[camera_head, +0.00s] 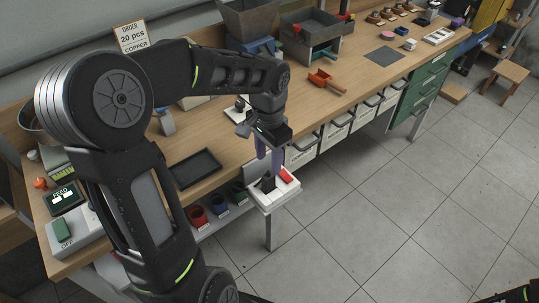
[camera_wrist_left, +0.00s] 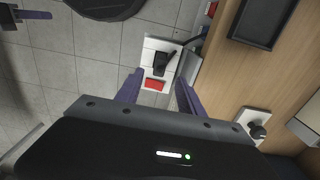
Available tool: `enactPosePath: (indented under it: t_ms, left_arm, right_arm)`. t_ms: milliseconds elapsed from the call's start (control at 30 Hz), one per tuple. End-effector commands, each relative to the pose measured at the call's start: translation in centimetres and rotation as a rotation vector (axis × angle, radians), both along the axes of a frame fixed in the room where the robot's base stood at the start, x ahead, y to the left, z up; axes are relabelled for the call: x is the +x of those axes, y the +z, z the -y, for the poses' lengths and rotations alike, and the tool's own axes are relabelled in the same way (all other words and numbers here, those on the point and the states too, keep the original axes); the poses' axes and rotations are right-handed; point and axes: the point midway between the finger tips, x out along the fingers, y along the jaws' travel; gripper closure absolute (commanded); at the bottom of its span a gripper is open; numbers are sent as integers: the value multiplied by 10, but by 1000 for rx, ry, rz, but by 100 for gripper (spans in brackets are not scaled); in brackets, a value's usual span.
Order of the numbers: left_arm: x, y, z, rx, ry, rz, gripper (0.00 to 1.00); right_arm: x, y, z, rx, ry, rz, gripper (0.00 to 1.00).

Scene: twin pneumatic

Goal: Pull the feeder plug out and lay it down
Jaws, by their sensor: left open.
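The black feeder plug (camera_head: 267,184) sits in the white socket box (camera_head: 262,202) at the table's front edge, beside a red switch (camera_head: 287,175). In the left wrist view the plug (camera_wrist_left: 161,62) shows on the white box (camera_wrist_left: 150,45), with the red switch (camera_wrist_left: 154,85) below it. My left gripper (camera_head: 269,152) is open above the box, its purple fingers pointing down. In the wrist view the left gripper's fingers (camera_wrist_left: 158,92) are apart and empty, the plug beyond them. A purple-fingered part of my right gripper (camera_wrist_left: 34,15) shows at the wrist view's top left; its opening is unclear.
An empty dark tray (camera_head: 195,168) lies on the wooden table left of the socket box. A white plate with a dark knob (camera_head: 239,110) stands behind the gripper. A feed display (camera_head: 63,197) is at far left. Coloured cups (camera_head: 197,214) sit below the table edge.

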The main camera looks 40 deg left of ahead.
Motion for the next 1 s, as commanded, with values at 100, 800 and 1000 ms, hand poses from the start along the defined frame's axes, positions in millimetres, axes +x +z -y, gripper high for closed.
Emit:
enactPosePath:
  t_ms: [100,800,1000]
  left_arm:
    - [-1,-8,0,0,1,-3,55]
    - [-1,-77,0,-1,0,0,55]
    - [-1,-77,0,-1,0,-1,58]
  right_arm:
    - [0,1,0,0,0,0,100]
    - [-1,4,0,-2,-1,-2,100]
    - [-1,4,0,-2,-1,-2,100]
